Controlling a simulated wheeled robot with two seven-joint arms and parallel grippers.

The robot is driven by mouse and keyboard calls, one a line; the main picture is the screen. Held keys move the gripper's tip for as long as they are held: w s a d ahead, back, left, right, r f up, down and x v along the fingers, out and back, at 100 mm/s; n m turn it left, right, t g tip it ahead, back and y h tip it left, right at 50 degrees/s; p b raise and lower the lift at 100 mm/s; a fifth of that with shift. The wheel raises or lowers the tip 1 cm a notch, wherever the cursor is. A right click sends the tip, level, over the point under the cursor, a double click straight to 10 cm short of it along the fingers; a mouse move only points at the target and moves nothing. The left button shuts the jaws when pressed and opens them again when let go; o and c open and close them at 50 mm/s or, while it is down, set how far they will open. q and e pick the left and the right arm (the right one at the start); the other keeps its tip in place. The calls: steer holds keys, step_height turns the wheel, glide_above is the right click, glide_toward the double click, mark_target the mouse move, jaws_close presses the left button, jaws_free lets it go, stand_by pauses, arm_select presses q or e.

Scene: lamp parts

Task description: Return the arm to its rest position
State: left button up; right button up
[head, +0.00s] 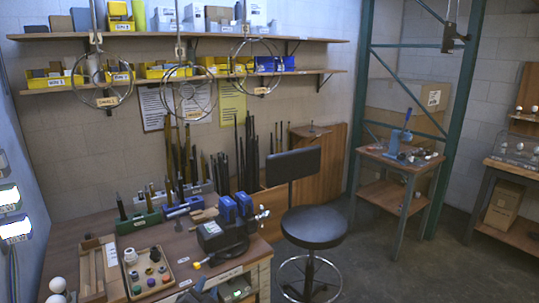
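My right gripper is not in view.
Wire rings (187,92) hang above.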

arm_select(q)
steer(key=s+a+f+n+g, duration=0.35)
steer(key=s+f+g, duration=0.25)
steer(key=s+f, duration=0.7)
steer(key=s+a+f+n+g, duration=0.2)
steer(key=s+f+n+g, duration=0.45)
steer(key=s, duration=1.05)
steer(key=s+d+f+g, duration=0.1)
steer(key=s+f, duration=0.1)
steer(key=f, duration=1.9)
steer(key=s+d+f+m+g, duration=0.1)
steer(key=s+d+f, duration=0.1)
steer(key=f, duration=2)
steer(key=shift+s+d+f+m, duration=0.2)
steer(key=shift+s+d+m, duration=0.1)
steer(key=shift+s, duration=0.15)
